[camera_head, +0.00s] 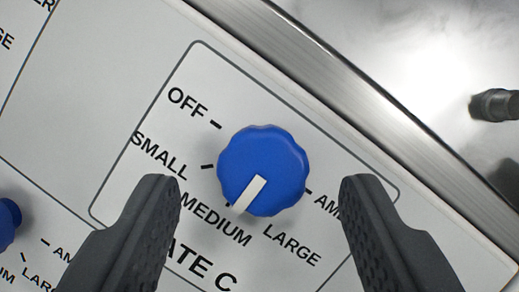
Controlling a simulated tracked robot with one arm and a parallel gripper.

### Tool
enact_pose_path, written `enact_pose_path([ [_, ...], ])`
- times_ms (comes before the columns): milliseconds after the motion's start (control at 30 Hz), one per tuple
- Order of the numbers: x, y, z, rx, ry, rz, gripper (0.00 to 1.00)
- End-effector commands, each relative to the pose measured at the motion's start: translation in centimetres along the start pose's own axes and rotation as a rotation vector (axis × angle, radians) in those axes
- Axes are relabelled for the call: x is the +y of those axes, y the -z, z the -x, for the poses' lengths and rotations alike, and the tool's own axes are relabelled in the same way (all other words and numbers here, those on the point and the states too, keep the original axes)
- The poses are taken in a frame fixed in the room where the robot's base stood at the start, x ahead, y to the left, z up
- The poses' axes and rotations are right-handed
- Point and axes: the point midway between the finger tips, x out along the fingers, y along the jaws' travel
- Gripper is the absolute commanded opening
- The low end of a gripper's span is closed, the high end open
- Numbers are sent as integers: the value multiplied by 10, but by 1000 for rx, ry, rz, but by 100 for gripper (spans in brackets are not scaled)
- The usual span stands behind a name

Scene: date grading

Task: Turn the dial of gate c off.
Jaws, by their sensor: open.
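The gate C dial (262,165) is a blue scalloped knob in the middle of the view, with a white pointer bar. The pointer is aimed down and left, at the tick beside MEDIUM. The labels around it read OFF, SMALL, MEDIUM, LARGE and a partly hidden one starting with AM. My gripper (258,190) is open, with one dark finger to the left of the dial and one to the right. Both fingers are apart from the knob. The fingers cover part of the GATE C lettering and the AM label.
The white panel (90,110) holds another blue dial (6,222), cut off at the left edge. A metal rail (385,118) runs diagonally along the panel's edge. Beyond it is a shiny metal surface with a dark cylindrical fitting (494,105) at the right.

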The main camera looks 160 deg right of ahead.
Motion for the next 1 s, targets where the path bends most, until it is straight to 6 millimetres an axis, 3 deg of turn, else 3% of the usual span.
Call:
enact_pose_path([
  [200,0,0,-14,0,-1,-1,53],
  [533,0,0,-16,0,-1,0,53],
  [567,0,0,-16,0,-1,0,47],
  [700,0,0,-16,0,-1,-1,8],
  [767,0,0,-16,0,0,-1,8],
  [800,20,-7,-16,1,0,-3,9],
  [833,13,-5,-16,0,0,-2,15],
  [900,6,-3,-16,-1,-3,-3,8],
  [1000,3,-2,-16,-1,-5,-4,8],
])
